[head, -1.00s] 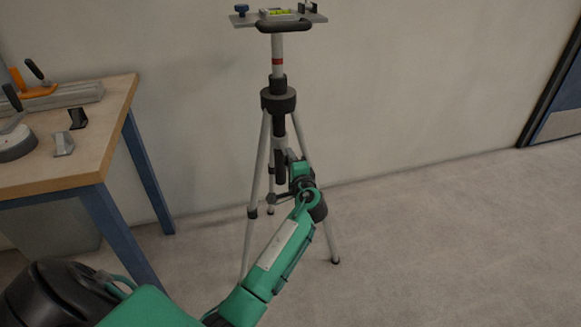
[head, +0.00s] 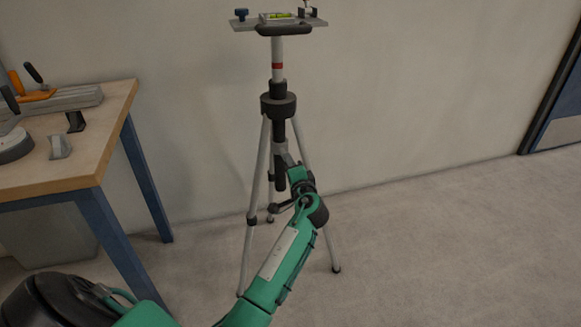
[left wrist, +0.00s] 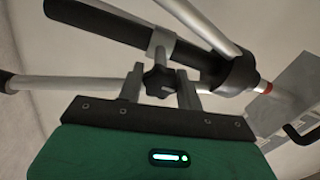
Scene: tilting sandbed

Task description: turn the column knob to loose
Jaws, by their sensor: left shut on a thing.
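The tripod (head: 278,106) stands on the floor by the wall with its legs spread. Its silver column (head: 277,50) has a red band and carries a plate (head: 309,22) with a bubble level on top. The dark column knob (left wrist: 160,82) shows in the left wrist view, lobed, on a short clamp beside the column. My left gripper (left wrist: 162,84) is shut on the knob, one finger at each side. In the head view my left gripper (head: 288,160) is just below the tripod's collar; the knob is hidden there. My right gripper is out of view.
The floor to the right is clear, up to a blue door (head: 562,125).

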